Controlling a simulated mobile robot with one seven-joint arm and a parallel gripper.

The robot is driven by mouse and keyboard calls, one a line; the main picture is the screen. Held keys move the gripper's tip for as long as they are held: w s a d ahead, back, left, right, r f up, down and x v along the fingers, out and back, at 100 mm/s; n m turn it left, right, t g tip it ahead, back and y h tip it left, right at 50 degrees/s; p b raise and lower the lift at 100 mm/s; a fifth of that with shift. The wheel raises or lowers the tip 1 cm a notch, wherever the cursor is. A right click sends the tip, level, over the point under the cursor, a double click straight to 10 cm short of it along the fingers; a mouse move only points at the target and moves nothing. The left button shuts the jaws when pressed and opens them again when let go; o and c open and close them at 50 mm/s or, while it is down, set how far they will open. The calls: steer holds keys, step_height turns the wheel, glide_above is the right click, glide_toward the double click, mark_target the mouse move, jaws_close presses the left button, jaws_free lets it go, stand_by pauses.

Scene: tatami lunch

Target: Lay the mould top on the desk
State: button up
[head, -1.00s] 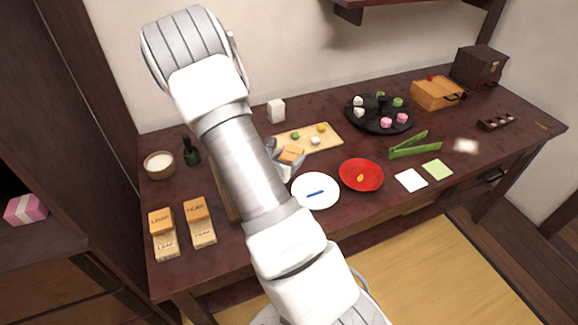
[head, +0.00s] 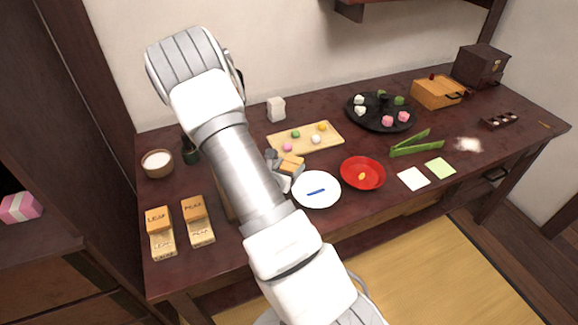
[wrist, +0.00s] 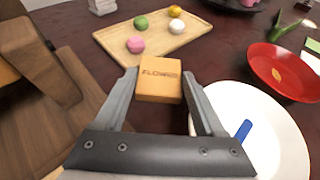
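The mould top is an orange-brown block marked FLOWER (wrist: 159,88), and it also shows in the head view (head: 291,162). My gripper (wrist: 160,76) has one finger on each side of it and appears shut on it. In the head view my gripper (head: 284,172) is over the dark desk (head: 262,262), between the wooden board and the white plate. The gap between block and desk is hard to judge, and my arm hides part of the desk beneath.
A white plate (head: 330,200) with a blue stick lies close right of my gripper. A wooden board (head: 330,132) with several coloured balls lies behind. A red dish (head: 351,180) is further right. LEAF (head: 158,219) and PEAR (head: 194,208) blocks lie at left.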

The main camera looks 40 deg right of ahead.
steer(key=o, duration=0.3)
steer(key=shift+o, duration=0.2)
steer(key=shift+r+p, duration=0.65)
steer(key=shift+r, duration=0.05)
steer(key=p+v, duration=0.1)
steer(key=v, duration=1)
steer(key=shift+s+a+r, duration=0.15)
steer(key=shift+a, duration=0.1)
steer(key=s+r+m+g+y, duration=0.2)
steer(key=s+r+m+g, duration=0.5)
steer(key=s+r+m, duration=0.6)
steer(key=a+r+m+t+y, duration=0.2)
steer(key=a+r+m+y, duration=0.2)
steer(key=a, duration=0.4)
steer(key=s+a+r+m+t+y, duration=0.1)
steer(key=a+r+m+t+y, duration=0.2)
steer(key=a+r+m+y, duration=0.2)
steer(key=a+r+m, duration=0.2)
steer(key=a, duration=0.1)
steer(key=shift+r+y, duration=0.3)
